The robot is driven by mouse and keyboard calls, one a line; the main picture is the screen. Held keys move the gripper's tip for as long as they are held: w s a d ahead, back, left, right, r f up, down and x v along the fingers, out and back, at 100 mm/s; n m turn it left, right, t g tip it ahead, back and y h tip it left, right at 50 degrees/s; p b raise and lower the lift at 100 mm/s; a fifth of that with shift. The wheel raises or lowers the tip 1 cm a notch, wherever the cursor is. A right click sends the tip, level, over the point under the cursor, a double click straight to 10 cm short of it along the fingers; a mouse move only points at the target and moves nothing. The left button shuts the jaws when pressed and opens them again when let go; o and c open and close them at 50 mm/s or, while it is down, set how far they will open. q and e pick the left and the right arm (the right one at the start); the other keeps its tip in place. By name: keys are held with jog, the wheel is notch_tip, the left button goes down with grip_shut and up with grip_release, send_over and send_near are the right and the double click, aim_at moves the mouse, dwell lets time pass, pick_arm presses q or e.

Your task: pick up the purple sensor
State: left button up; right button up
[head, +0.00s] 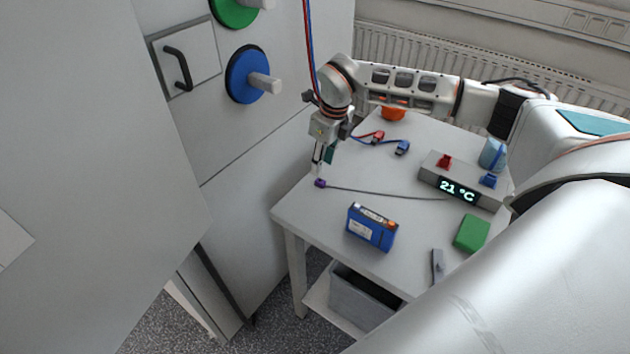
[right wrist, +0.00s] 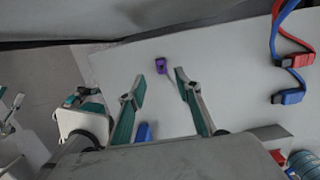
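The purple sensor (head: 320,183) is a small block at the left edge of the grey table, on the end of a thin grey cable. It also shows in the right wrist view (right wrist: 160,65), just beyond and between the fingertips. My right gripper (head: 318,168) points down just above the sensor in the head view. In the right wrist view its two fingers (right wrist: 159,82) are spread apart with nothing between them. I cannot tell how much height separates the tips from the sensor.
The cable runs to a grey box with a display reading 21 °C (head: 459,190). A blue battery (head: 371,228), a green block (head: 472,233) and red (head: 377,137) and blue (head: 402,148) connectors are on the table (head: 310,217). A cabinet wall stands to the left.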

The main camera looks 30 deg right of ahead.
aim_at(320, 180)
jog(key=f, duration=0.4)
jog(key=w+f, duration=0.1)
jog(key=f, duration=0.1)
jog(key=shift+f+p, duration=0.4)
grip_shut()
